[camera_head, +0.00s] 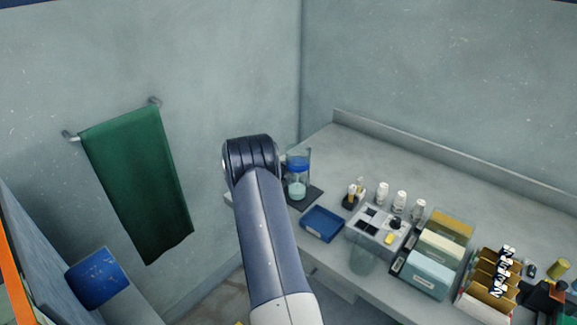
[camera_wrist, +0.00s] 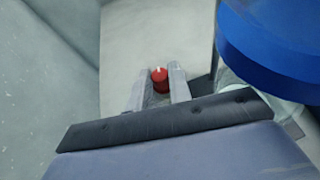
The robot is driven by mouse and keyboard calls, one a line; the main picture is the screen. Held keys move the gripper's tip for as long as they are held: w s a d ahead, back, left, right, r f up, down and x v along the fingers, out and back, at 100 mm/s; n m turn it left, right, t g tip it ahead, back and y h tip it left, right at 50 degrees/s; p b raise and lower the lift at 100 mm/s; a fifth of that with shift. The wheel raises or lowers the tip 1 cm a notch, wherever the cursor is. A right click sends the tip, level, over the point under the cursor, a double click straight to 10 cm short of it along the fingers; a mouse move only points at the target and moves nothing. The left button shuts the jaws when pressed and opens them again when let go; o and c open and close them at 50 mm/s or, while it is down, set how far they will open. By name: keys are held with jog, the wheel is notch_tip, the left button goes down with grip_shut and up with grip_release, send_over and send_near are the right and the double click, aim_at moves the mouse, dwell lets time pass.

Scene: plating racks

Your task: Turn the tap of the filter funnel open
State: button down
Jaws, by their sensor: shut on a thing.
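The filter funnel (camera_head: 298,168) is a clear vessel with a blue band and pale teal contents, on a dark mat on the counter. In the wrist view a large blue round part (camera_wrist: 280,45) of it fills the upper right. The red tap (camera_wrist: 160,74) has a small white mark on top. My gripper (camera_wrist: 159,86) is shut on the tap, one finger on each side. In the head view my arm hides the gripper and the tap.
A blue tray (camera_head: 322,224) stands in front of the funnel. White bottles (camera_head: 400,200) and boxes (camera_head: 431,273) stand to the right. A green towel (camera_head: 140,180) hangs on the left wall. The counter's back strip is clear.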

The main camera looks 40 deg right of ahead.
jog(key=shift+w, duration=0.1)
jog(key=shift+w+f+m+g+y+b, duration=0.1)
jog(key=shift+m+g+y+b, duration=0.25)
jog(key=shift+m+g, duration=0.6)
jog(key=shift+w+m+g+y+b, duration=0.15)
jog(key=shift+m+g+b, duration=0.3)
jog(key=shift+m+g, duration=0.5)
jog(key=shift+m+g+y, duration=0.3)
jog(key=shift+m+g, duration=0.3)
jog(key=shift+g, duration=0.2)
jog(key=shift+d+m+g+y+b, duration=0.1)
jog(key=shift+m+g+y+b, duration=0.25)
jog(key=shift+m+g, duration=0.2)
jog(key=c, duration=1.3)
grip_release()
jog(key=shift+w, duration=0.1)
jog(key=b+v, duration=0.1)
jog(key=v, duration=0.6)
jog(key=shift+a, duration=0.3)
